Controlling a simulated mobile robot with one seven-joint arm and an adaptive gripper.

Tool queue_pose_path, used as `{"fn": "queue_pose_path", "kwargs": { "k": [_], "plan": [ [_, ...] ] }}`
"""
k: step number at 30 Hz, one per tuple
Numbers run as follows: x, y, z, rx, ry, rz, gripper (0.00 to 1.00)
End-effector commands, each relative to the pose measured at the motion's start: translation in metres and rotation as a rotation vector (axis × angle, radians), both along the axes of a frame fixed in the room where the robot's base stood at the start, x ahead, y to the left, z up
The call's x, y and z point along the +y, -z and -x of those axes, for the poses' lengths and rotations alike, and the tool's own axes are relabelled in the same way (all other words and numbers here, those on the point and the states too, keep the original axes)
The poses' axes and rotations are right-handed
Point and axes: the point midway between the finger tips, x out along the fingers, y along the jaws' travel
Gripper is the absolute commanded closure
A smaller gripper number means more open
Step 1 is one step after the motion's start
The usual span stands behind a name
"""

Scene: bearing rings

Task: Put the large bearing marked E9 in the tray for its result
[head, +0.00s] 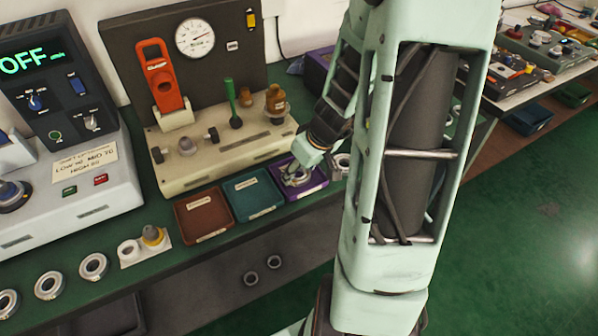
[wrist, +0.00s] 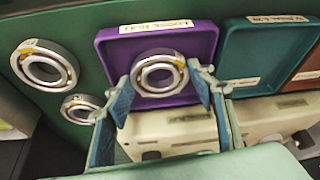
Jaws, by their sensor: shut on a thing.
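My gripper (head: 297,176) is over the purple tray (head: 318,184) at the right end of the tray row. In the wrist view my gripper (wrist: 165,72) has its two fingers on either side of a metal bearing (wrist: 160,88) with a yellow mark, and is shut on it. The bearing is within the outline of the purple tray (wrist: 204,40); whether it touches the tray floor I cannot tell. Its marking is too small to read, so I cannot confirm E9. The teal tray (head: 252,197) and the brown tray (head: 203,216) are to the left and look empty.
Two bearings (wrist: 45,66) (wrist: 82,108) lie on the green bench beside the purple tray. Several more bearings (head: 93,267) lie at the bench's front left. A beige test fixture (head: 220,150) with a dial gauge (head: 195,37) stands behind the trays. A display (head: 28,62) reads OFF.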

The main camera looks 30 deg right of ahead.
Motion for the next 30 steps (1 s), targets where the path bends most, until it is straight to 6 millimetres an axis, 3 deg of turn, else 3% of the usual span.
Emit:
{"fn": "queue_pose_path", "kwargs": {
  "k": [10, 11, 12, 23, 30],
  "plan": [
    [0.0, 0.003, -0.001, -0.001, 0.0, 0.001, 0.9],
    [0.0, 0.002, 0.0, 0.0, 0.0, 0.0, 0.47],
    [0.0, 0.001, 0.0, 0.0, 0.0, 0.0, 0.43],
    [0.0, -0.001, 0.0, 0.0, 0.0, 0.0, 0.42],
    [-0.003, -0.027, 0.008, -0.004, 0.0, 0.004, 0.42]
  ]
}}
